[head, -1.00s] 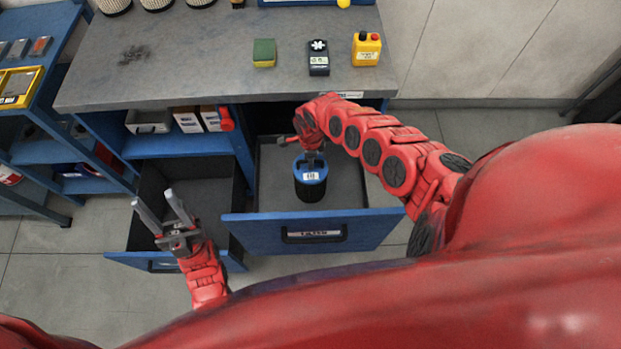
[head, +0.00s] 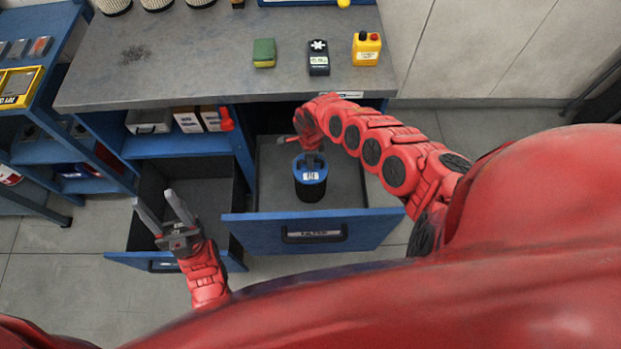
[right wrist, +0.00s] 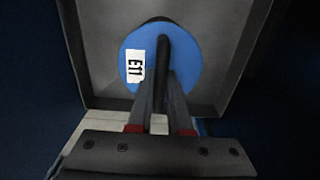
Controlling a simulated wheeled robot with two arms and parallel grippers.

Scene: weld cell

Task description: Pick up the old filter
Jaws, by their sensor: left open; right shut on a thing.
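A dark cylindrical filter with a blue top and a white label (head: 311,185) stands in the open right-hand drawer (head: 350,222). The right wrist view shows its round blue top (right wrist: 190,65), a label reading E11 and a dark handle bar across it. My right gripper (head: 312,160) is over the filter, its fingers (right wrist: 163,92) shut on the handle. I cannot tell whether the filter's base touches the drawer floor. My left gripper (head: 163,217) is open and empty, above the left-hand drawer (head: 150,262).
A blue rack (head: 45,150) stands at the left. The left drawer looks empty.

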